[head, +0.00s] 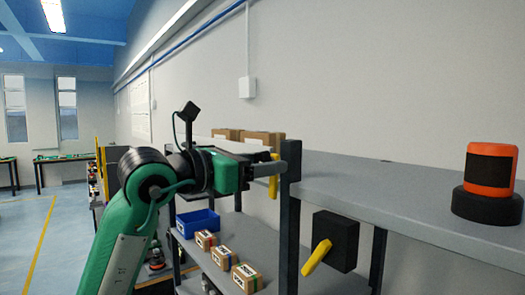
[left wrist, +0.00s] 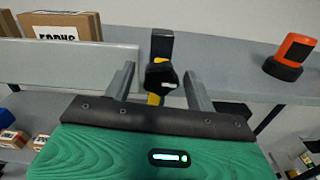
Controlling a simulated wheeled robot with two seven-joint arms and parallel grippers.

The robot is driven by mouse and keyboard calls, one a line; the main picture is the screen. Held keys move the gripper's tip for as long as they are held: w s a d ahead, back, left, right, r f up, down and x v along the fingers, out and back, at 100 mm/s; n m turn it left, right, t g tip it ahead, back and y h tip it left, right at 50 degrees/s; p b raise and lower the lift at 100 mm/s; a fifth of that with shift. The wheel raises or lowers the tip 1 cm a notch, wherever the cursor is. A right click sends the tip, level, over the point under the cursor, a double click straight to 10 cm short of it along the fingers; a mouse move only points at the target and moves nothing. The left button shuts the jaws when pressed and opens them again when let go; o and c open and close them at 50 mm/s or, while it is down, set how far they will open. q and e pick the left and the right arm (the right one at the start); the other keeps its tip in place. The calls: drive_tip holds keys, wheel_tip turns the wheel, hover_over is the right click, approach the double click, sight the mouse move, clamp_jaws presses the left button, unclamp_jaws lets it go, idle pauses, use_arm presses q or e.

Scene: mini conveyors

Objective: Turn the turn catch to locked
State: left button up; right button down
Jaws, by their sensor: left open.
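A yellow handle (head: 273,176), which looks like the turn catch, hangs roughly upright by a dark shelf post (head: 289,190). A second yellow lever (head: 317,257) sits tilted on a black box (head: 337,238) under the grey shelf. My right gripper is not in view.
A grey shelf top (head: 365,185) runs to the right and carries an orange and black beacon (head: 488,180). Cardboard boxes (head: 262,138) stand behind my gripper. A lower shelf holds a blue bin (head: 197,222) and small cartons (head: 221,257). Open floor lies at left.

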use_arm(q)
drive_tip(key=shift+w+d, duration=0.2)
drive_tip(key=shift+d, duration=0.05)
clamp_jaws()
drive_tip(key=shift+f+m+b, duration=0.15)
drive_tip(key=shift+m+b, duration=0.25)
drive_tip(key=shift+b, duration=0.4)
drive_tip(key=m+b, duration=0.6)
drive_tip(key=b, duration=0.2)
drive_tip(key=shift+a+m, duration=0.1)
drive_tip(key=shift+m, duration=0.2)
drive_tip(key=m+b, duration=0.3)
drive_tip(key=m, duration=0.1)
drive_tip(key=m+b, duration=0.1)
drive_tip(key=m, duration=0.2)
drive_tip(key=shift+r, duration=0.2)
drive_tip(key=shift+m, duration=1.3)
